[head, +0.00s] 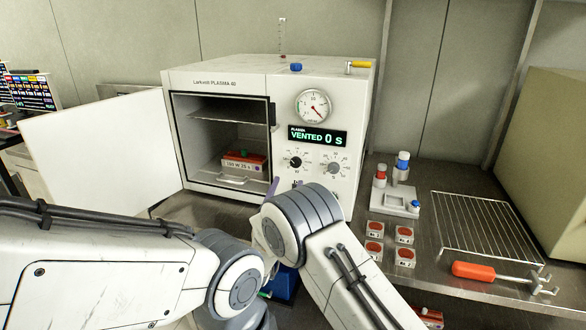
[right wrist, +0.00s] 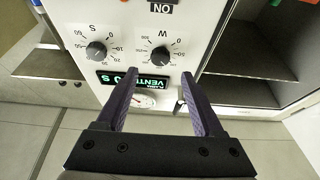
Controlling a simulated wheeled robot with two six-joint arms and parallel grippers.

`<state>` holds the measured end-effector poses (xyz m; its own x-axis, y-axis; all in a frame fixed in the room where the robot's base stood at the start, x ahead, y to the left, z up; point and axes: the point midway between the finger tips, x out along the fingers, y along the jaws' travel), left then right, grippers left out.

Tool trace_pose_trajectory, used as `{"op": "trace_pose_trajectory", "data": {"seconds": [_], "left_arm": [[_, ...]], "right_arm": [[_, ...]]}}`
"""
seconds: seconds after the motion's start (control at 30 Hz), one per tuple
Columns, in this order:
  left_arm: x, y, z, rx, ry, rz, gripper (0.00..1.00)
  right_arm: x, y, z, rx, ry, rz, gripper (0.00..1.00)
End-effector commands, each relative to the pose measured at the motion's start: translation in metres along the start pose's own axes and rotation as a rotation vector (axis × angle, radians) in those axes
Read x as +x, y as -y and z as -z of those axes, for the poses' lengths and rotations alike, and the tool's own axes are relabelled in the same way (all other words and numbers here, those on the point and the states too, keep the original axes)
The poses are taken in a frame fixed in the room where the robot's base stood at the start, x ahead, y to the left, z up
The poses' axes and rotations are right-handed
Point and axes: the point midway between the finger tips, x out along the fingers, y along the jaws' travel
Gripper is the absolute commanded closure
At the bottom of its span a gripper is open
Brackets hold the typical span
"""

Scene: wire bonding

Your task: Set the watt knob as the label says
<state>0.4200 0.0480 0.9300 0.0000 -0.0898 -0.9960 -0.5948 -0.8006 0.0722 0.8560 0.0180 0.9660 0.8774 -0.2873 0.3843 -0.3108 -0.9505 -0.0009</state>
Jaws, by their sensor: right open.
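The white plasma machine (head: 225,74) has a black watt knob (head: 296,161) on its panel, left of a second, greyer seconds knob (head: 333,168). In the right wrist view the panel is upside down; the watt knob (right wrist: 160,57) sits under a W and the seconds knob (right wrist: 96,50) under an S. A label (head: 240,165) on a box in the chamber appears to read "150 W 20 s". My right gripper (right wrist: 160,76) is open, its purple fingertips to either side of the watt knob's line, apparently short of it. The knob's exact setting is too small to read. My left gripper is not visible.
The machine's door (head: 95,150) stands open at the left. The display (head: 318,137) reads "VENTED 0 S", below a round gauge (head: 313,106). Several small red-topped blocks, a bottle stand (head: 396,200), a wire rack (head: 490,222) and an orange-handled tool (head: 480,271) lie right.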

Motion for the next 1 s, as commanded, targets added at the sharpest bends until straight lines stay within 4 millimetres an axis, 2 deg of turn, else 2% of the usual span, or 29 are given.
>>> {"op": "trace_pose_trajectory", "data": {"seconds": [0.1,0.33,0.5,0.77,0.8,0.93,1.0], "left_arm": [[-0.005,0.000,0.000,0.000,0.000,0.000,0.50],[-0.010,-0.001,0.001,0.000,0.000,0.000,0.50],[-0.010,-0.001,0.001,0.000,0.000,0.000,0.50],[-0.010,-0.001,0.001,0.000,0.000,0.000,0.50],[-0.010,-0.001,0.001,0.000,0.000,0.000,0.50],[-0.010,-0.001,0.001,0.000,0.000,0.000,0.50],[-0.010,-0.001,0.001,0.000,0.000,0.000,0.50]], "right_arm": [[0.025,-0.001,0.001,0.000,0.000,-0.003,0.31],[0.058,-0.001,0.000,0.000,0.001,-0.001,0.31],[0.068,0.000,0.000,-0.001,0.002,0.002,0.31],[0.068,0.000,0.000,-0.001,0.002,0.002,0.31],[0.068,0.000,0.000,-0.001,0.002,0.002,0.46],[0.068,0.000,0.000,0.000,0.002,0.002,0.96],[0.068,0.000,0.000,0.000,0.002,0.002,1.00]]}}
